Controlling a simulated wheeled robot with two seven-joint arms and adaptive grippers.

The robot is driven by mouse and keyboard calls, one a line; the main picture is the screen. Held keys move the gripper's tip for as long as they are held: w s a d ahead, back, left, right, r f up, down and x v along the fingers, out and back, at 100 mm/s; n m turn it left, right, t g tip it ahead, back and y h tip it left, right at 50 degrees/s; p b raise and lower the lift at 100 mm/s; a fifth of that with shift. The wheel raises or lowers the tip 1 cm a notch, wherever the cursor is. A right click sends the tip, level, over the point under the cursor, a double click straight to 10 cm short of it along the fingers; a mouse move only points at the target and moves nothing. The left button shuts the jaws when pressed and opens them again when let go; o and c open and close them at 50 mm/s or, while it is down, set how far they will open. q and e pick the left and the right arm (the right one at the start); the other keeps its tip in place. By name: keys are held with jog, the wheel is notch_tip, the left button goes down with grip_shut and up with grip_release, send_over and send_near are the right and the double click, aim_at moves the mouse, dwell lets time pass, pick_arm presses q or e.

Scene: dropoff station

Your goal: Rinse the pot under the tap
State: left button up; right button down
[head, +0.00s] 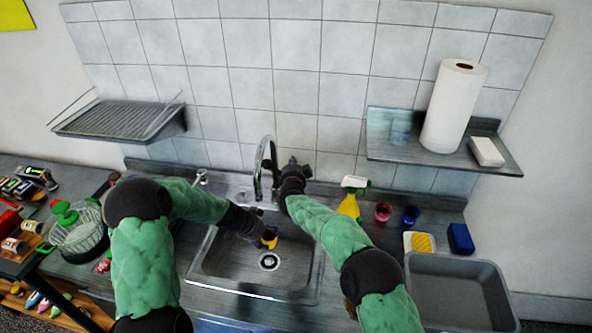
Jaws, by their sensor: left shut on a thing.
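A small yellow pot (270,238) is inside the sink (225,268), tilted and partly covered by my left gripper (260,231), which is shut on it. The pot is above the basin, a little behind the round drain. The chrome tap (262,160) arches up behind the sink. I cannot make out any running water. My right gripper (287,170) is just right of the tap, at its side. Its fingers are dark and small, so I cannot tell if they are open or touch the tap.
Right of the sink are a yellow spray bottle (350,203), a red cup (383,212), a blue cup (411,215), sponges (460,238) and a grey tub (455,262). A shelf (440,154) holds a paper roll (454,105). A rack (118,120) hangs left; clutter covers the left counter.

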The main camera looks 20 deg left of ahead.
pick_arm(q)
jog(key=shift+s, duration=0.1)
dwell(0.3)
jog(key=s+d+b, duration=0.3)
jog(key=d+b, duration=0.1)
jog(key=d, duration=0.3)
jog(key=shift+d, duration=0.25)
dwell(0.4)
jog(key=shift+r, duration=0.1)
dwell(1.1)
jog(key=s+d+r+p, duration=0.2)
jog(key=d+r, duration=0.2)
jog(key=shift+d, duration=0.35)
jog(key=shift+w, duration=0.1)
dwell(1.1)
